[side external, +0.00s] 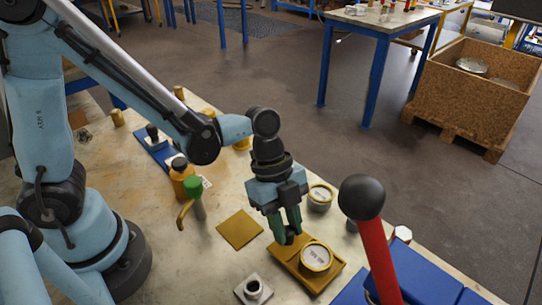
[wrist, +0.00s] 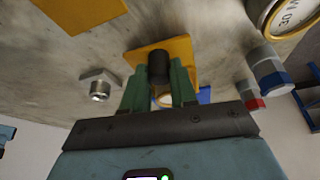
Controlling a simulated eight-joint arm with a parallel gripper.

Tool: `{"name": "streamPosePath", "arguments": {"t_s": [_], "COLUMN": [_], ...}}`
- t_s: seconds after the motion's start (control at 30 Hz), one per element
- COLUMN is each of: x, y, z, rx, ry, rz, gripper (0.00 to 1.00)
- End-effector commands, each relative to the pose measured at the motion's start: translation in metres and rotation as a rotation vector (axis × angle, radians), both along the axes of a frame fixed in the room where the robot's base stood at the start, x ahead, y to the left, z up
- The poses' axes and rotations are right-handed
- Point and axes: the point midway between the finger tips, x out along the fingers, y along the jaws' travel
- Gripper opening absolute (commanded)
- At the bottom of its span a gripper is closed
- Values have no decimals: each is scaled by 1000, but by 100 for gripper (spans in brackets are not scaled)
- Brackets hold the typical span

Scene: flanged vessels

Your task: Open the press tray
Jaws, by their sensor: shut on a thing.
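A yellow tray (side external: 325,278) lies on the worktop and carries a round vessel with a pale labelled lid (side external: 316,256). The tray also shows in the wrist view (wrist: 180,47). My gripper (side external: 289,236) points down at the tray's far left end. Its green fingers are shut on a dark cylindrical knob (wrist: 158,68), which stands against the yellow of the tray. In the side view the fingers hide most of the knob. Part of the vessel is hidden behind the fingers in the wrist view.
A red lever with a black ball (side external: 362,197) rises at the right beside blue panels (side external: 425,277). A grey block with a dark-holed fitting (side external: 253,289) stands in front of the tray. A flat yellow plate (side external: 240,229) lies to the left, and another labelled vessel (side external: 320,197) stands behind.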

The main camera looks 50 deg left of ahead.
Motion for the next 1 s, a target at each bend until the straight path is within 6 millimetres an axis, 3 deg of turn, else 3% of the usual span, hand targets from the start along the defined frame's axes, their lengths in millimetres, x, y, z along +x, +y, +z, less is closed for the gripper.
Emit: {"name": "streamPosePath", "arguments": {"t_s": [0.27, 0.3, 0.43, 0.77, 1.0], "x": [1, 1, 0, 0, 1], "y": [0, 0, 0, 0, 9], "z": [0, 0, 0, 1, 21], "rx": [-2, -1, -1, -1, -1], "ry": [-1, -1, -1, 0, 1], "rz": [2, 2, 0, 0, 1], "gripper": [0, 33, 53, 53, 53]}}
